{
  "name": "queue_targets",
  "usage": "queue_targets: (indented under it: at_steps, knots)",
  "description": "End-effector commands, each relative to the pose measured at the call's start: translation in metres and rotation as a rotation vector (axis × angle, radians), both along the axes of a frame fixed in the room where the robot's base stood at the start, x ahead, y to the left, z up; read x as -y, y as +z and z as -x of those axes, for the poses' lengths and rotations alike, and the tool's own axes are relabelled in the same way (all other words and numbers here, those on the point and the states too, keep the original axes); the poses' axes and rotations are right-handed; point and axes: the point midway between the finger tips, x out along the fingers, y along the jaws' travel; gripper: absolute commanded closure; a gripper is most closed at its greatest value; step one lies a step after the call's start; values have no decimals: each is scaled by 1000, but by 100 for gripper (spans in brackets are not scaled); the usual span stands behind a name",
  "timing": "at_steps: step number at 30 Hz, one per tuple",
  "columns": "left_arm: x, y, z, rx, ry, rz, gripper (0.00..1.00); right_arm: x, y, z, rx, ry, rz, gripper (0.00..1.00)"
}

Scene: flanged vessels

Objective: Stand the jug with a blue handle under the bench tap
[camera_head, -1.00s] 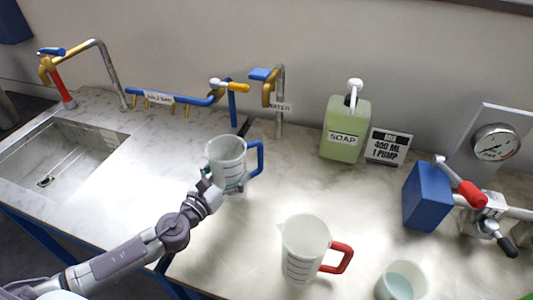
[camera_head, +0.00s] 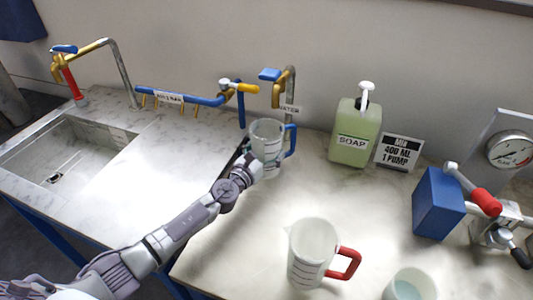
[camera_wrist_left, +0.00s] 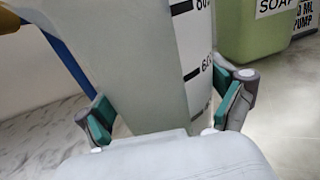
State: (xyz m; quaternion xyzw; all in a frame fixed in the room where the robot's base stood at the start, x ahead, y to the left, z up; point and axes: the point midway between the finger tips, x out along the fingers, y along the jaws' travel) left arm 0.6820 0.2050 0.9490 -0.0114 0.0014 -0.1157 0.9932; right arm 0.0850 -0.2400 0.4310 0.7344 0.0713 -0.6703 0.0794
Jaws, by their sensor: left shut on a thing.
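The clear jug with a blue handle (camera_head: 267,136) is upright in the head view, close in front of the bench tap (camera_head: 289,85) labelled as water. Its blue handle is on the right side. My left gripper (camera_head: 264,166) is shut on the jug's body from the front. In the left wrist view the jug (camera_wrist_left: 140,70) fills the middle, with teal finger pads of the left gripper (camera_wrist_left: 160,118) on both sides. Whether its base touches the bench is hidden by my gripper. My right gripper is not in view.
A jug with a red handle (camera_head: 312,250) and a cup of pale liquid (camera_head: 408,288) stand at the front. A green soap bottle (camera_head: 355,135) and a sign (camera_head: 398,153) stand right of the tap. A sink (camera_head: 70,150) is at left. A blue box (camera_head: 437,203) is at right.

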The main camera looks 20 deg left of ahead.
Motion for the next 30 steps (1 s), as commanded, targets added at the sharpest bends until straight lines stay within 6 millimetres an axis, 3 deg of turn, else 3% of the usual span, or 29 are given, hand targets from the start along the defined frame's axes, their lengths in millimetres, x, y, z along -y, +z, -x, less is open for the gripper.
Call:
queue_targets:
  at_steps: [10,11,12,24,30]
  knots:
    - [-1,-3,0,1,1,0,44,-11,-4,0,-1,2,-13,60]
    - [-1,-3,0,1,1,0,5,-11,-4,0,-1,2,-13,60]
    - [-1,-2,0,1,1,0,0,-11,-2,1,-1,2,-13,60]
    - [-1,4,0,1,1,0,0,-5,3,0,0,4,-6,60]
    - [-9,1,33,-2,0,-3,0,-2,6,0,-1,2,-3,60]
